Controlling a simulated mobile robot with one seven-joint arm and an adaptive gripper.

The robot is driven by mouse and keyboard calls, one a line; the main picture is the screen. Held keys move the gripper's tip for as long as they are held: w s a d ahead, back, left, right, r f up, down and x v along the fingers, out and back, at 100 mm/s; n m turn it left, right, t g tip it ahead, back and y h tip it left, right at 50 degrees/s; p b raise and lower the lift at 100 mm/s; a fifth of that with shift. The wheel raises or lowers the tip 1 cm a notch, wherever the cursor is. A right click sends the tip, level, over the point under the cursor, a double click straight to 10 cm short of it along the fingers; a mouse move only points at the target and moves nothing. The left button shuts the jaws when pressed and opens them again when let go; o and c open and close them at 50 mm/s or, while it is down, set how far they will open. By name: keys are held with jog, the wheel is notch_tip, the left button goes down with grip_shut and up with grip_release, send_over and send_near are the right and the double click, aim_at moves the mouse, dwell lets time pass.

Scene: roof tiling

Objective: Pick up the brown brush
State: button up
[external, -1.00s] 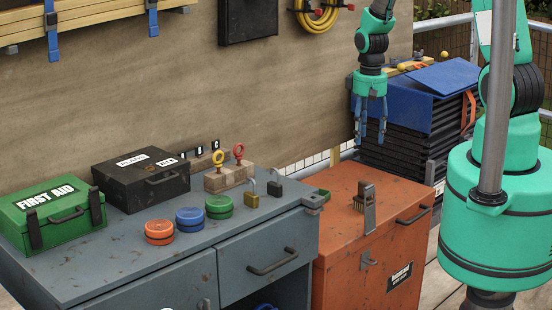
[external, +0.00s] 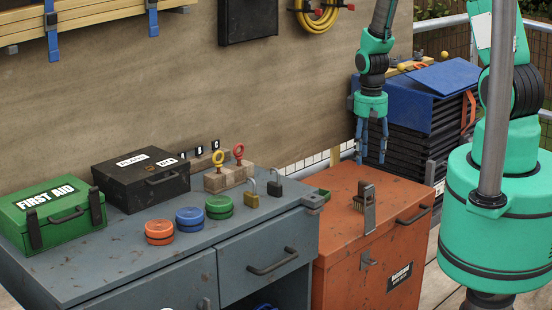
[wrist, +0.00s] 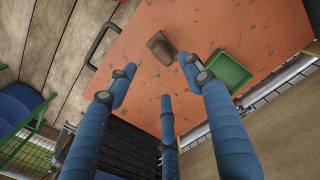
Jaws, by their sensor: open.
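The brown brush (external: 361,199) is on top of the orange cabinet (external: 338,205), near its front edge in the external view; a grey metal piece shows against it there. In the wrist view the brush (wrist: 161,47) is a small dark brown block on the scratched orange top, just beyond the fingertips. My gripper (external: 371,157) is open and empty, with blue fingers pointing down, above and behind the brush. In the wrist view my gripper (wrist: 160,78) has its fingers spread, and none touches the brush.
A green tray (wrist: 228,72) lies on the cabinet top beside the brush. The grey workbench (external: 120,260) with padlocks (external: 274,188) stands to the left. A cabinet handle (external: 414,214) sticks out in front.

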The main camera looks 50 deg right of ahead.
aim_at(367, 183)
jog(key=shift+f, duration=2.35)
jog(key=shift+f+b, duration=0.1)
jog(key=shift+b, duration=0.2)
jog(key=shift+f+b, duration=0.6)
jog(key=shift+f, duration=1.9)
grip_shut()
